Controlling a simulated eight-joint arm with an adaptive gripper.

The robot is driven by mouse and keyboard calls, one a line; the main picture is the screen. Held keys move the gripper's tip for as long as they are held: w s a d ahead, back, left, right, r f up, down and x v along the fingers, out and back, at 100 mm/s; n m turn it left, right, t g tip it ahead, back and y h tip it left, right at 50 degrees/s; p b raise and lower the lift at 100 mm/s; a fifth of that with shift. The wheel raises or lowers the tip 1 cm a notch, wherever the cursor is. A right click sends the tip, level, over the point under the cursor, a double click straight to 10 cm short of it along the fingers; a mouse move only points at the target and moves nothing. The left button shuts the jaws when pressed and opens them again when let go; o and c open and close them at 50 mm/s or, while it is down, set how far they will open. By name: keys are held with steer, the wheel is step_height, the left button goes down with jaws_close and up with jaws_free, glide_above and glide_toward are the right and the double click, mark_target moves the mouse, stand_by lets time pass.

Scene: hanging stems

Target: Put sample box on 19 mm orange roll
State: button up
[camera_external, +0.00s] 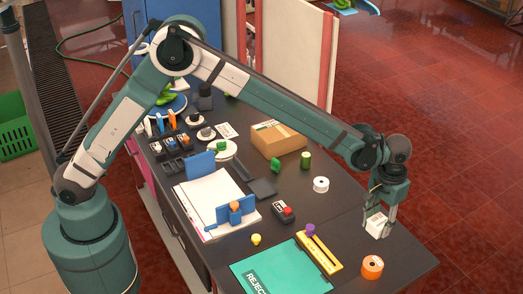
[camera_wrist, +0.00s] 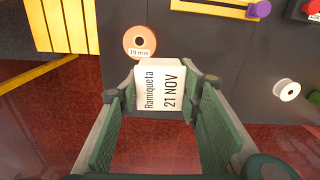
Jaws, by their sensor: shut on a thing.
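The sample box is a small white box (camera_external: 376,224) near the table's right edge, held upright between the fingers of my gripper (camera_external: 378,212). In the wrist view the white box (camera_wrist: 160,86) carries the label "Ramiqueta 21 NOV", and my gripper (camera_wrist: 160,98) is shut on it. The 19 mm orange roll (camera_external: 372,266) rests on the table in front of the box, near the front right corner. In the wrist view the orange roll (camera_wrist: 139,42), with its "19 mm" label, lies just beyond the box, slightly left, not under it.
A yellow holder (camera_external: 318,250) with a purple knob and a green REJECT mat (camera_external: 280,270) lie left of the roll. A white roll (camera_external: 321,184) stands farther back. A cardboard box (camera_external: 278,140) is at the back. Dark table (camera_external: 345,222) is bare around the roll.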

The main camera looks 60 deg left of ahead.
glide_above(373, 263)
steer(key=shift+d+r+m, duration=0.15)
steer(key=shift+m, duration=0.25)
steer(key=shift+f, duration=3.15)
steer(key=shift+f, duration=0.1)
steer(key=shift+f, duration=1.8)
steer(key=shift+f, duration=0.15)
steer(key=o, duration=0.9)
